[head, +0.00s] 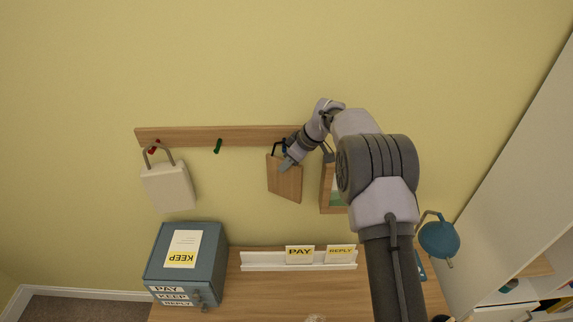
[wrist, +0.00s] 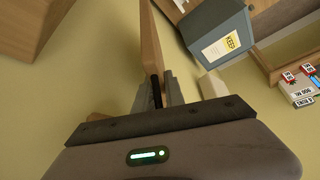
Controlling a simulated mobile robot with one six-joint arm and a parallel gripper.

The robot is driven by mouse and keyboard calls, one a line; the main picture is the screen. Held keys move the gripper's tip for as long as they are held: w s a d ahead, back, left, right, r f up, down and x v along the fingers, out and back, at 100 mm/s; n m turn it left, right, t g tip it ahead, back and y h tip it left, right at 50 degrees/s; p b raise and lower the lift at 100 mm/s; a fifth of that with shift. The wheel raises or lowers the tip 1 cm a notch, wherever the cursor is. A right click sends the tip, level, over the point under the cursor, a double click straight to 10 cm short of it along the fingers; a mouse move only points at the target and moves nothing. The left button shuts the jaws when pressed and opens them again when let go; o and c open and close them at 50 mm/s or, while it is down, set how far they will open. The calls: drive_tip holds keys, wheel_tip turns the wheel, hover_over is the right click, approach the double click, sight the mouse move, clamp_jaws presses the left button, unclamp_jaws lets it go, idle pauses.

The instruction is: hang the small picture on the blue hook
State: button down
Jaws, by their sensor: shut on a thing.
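A framed picture (head: 327,195) with a wooden frame and a green patch is on the wall at right, partly hidden behind my arm. The blue hook (head: 285,148) shows only as a small bit of blue on the wooden rail, mostly hidden by my gripper. My gripper (head: 289,162) is shut on a plain wooden board with a black loop handle (head: 285,183), just below the blue hook. In the wrist view the board (wrist: 151,42) shows nearly edge-on, with a black part between the fingers (wrist: 157,92). I cannot tell whether its loop is around the hook.
The green hook (head: 217,146) is bare. A white shelf unit stands at right.

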drive_tip(key=c, duration=1.3)
unclamp_jaws()
drive_tip(key=s+b+v, duration=0.1)
drive_tip(key=b+v, duration=0.2)
drive_tip(key=v, duration=1.4)
drive_tip(key=s+f+m+t+h+b, duration=0.1)
drive_tip(key=s+f+m+b, duration=0.45)
drive_tip(key=s+b, duration=0.6)
drive_tip(key=s+f+m+t+h+b, duration=0.1)
drive_tip(key=s+f+m+b, duration=0.5)
drive_tip(key=s+b, duration=0.55)
drive_tip(key=s+f+m+b, duration=0.1)
drive_tip(key=s+f+b, duration=0.1)
drive_tip(key=s+f, duration=0.3)
drive_tip(key=s+d+f+m+b, duration=0.1)
drive_tip(key=s+f+m+b, duration=0.1)
drive_tip(key=s+f, duration=0.3)
drive_tip(key=s+d+f+m+h+b, duration=0.1)
drive_tip(key=s+f+m+b, duration=0.1)
drive_tip(key=s+f, duration=0.4)
drive_tip(key=shift+s+f+t+b, duration=0.15)
drive_tip(key=shift+f+t+b, duration=0.3)
drive_tip(key=shift+f, duration=0.1)
